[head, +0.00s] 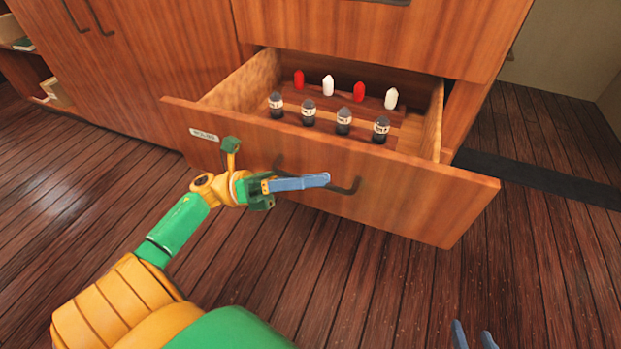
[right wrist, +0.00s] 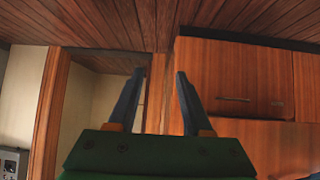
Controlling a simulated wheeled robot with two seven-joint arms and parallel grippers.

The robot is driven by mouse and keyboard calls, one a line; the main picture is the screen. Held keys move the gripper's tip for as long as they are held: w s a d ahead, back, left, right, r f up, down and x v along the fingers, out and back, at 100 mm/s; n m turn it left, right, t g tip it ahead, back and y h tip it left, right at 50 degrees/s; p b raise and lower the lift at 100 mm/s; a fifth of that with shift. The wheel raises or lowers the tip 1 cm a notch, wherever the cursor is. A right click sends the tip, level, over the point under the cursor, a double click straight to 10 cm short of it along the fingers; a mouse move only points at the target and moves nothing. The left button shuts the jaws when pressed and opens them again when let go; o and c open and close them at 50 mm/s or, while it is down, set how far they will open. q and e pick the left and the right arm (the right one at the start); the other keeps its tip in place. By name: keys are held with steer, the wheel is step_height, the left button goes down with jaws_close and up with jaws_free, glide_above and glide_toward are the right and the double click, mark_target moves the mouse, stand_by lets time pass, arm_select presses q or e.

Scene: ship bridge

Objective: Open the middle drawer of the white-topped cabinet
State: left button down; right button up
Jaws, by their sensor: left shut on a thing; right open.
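A wooden drawer (head: 400,205) stands pulled out of the cabinet (head: 375,35), its front tilted in the head view. The front has a dark bar handle (head: 352,187) and a small label at its left. My left gripper (head: 318,181) is shut on the handle, its blue fingers lying across it. My right gripper (head: 473,335) shows only its fingertips at the bottom edge of the head view. In the right wrist view its fingers (right wrist: 156,88) are apart with nothing between them. The cabinet's white top is out of view.
The drawer holds several dark bottles (head: 343,121) in a front row and red and white pieces (head: 328,85) behind. Closed cabinet doors (head: 130,60) are at the left, beside an open shelf. The plank floor (head: 540,270) is clear at the right.

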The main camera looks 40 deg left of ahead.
arm_select(q)
steer(key=c, duration=1.2)
jaws_free()
steer(key=shift+a+f, duration=0.1)
steer(key=shift+a, duration=0.05)
steer(key=b+v, duration=0.1)
steer(key=v, duration=0.6)
arm_select(e)
steer(key=w+a+r+t+y, duration=0.1)
steer(key=w+r+t, duration=0.3)
steer(key=r, duration=0.3)
steer(key=shift+a+t, duration=0.3)
steer(key=shift+a, duration=0.1)
arm_select(q)
steer(key=shift+s, duration=0.1)
